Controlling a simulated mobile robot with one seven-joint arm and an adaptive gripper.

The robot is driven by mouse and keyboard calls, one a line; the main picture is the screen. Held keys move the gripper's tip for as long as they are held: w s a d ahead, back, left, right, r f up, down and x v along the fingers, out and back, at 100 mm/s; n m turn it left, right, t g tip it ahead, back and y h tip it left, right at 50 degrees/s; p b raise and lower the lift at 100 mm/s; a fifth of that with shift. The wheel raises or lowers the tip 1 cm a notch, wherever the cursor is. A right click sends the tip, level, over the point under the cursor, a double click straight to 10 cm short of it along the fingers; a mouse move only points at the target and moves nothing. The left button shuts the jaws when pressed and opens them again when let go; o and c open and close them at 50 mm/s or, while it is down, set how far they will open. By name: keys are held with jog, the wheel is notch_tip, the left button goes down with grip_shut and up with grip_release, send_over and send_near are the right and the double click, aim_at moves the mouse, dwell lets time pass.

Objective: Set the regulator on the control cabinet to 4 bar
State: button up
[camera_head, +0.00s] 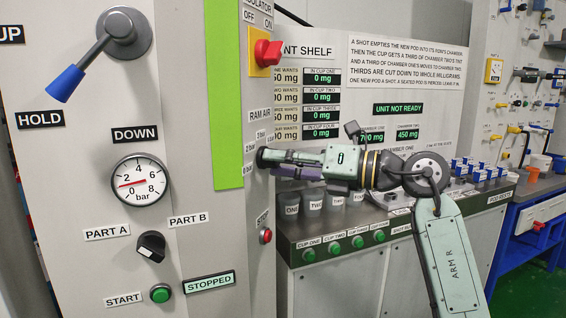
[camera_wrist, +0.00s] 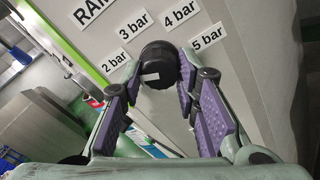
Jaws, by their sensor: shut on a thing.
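The regulator is a black round knob (camera_wrist: 158,62) on the cabinet's narrow grey side face, under a RAM AIR label. Labels 2 bar (camera_wrist: 115,62), 3 bar (camera_wrist: 133,27), 4 bar (camera_wrist: 182,12) and 5 bar (camera_wrist: 207,37) fan around it. A white mark shows on the knob; its exact setting is hard to read. My gripper (camera_head: 276,161) has its purple-padded fingers on both sides of the knob and is shut on it. In the head view the gripper partly hides the knob and dial labels. The pressure gauge (camera_head: 141,183) has its red needle at the low left, apparently between 0 and 2.
A red and yellow isolator switch (camera_head: 265,52) sits above the knob, and a red stop button (camera_head: 265,236) below. A blue-handled lever (camera_head: 88,68) and green start button (camera_head: 159,293) are on the cabinet front. The shelf with cups (camera_head: 313,203) lies beneath my arm.

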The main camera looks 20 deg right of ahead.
jog(key=shift+r+m+p, duration=0.2)
jog(key=shift+m+p, duration=1.65)
jog(key=shift+m, duration=9.55)
jog(key=o, duration=1.2)
jog(key=shift+c, duration=0.2)
